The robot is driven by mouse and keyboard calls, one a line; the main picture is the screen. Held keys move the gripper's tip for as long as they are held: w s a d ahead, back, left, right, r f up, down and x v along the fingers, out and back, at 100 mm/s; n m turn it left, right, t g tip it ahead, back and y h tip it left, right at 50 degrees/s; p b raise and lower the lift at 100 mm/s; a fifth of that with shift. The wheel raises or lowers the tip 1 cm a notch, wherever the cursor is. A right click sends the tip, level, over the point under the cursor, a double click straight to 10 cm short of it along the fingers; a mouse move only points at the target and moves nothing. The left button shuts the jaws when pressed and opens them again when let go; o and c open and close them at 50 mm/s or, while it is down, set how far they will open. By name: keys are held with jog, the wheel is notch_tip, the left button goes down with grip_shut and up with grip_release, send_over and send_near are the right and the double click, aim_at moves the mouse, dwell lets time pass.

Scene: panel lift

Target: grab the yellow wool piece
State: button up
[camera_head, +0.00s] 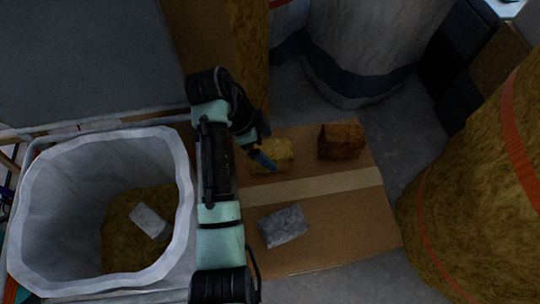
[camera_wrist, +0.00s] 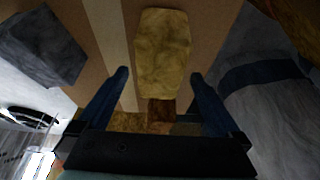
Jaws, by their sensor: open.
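The yellow wool piece (camera_head: 272,154) lies on a cardboard surface (camera_head: 345,227) near its far left part. In the wrist view the yellow wool piece (camera_wrist: 162,52) lies ahead of and between the two blue fingers. My gripper (camera_head: 263,160) is open and empty, close to the piece, its fingers apart on either side in the wrist view (camera_wrist: 158,75). In the head view my arm covers the area just left of the piece. I cannot tell whether a finger touches it.
A brown piece (camera_head: 341,141) lies right of the yellow one, and a grey piece (camera_head: 283,226) lies nearer on the cardboard. A white-lined bin (camera_head: 181,222) with a pale block (camera_head: 150,221) inside stands left. Large wrapped rolls (camera_head: 480,190) stand right.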

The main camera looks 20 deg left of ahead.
jog(key=shift+d+b+x, duration=0.1)
jog(key=shift+b+x, duration=0.35)
jog(key=shift+x, duration=0.9)
jog(key=shift+d+b+x, duration=0.15)
jog(key=shift+b+x, duration=0.3)
jog(key=shift+x, duration=0.85)
jog(key=shift+w+r, duration=0.1)
jog(key=shift+f, duration=0.25)
jog(key=shift+c, duration=0.3)
jog(key=c, duration=1.1)
jog(key=shift+c, duration=0.2)
jog(key=shift+r, duration=0.1)
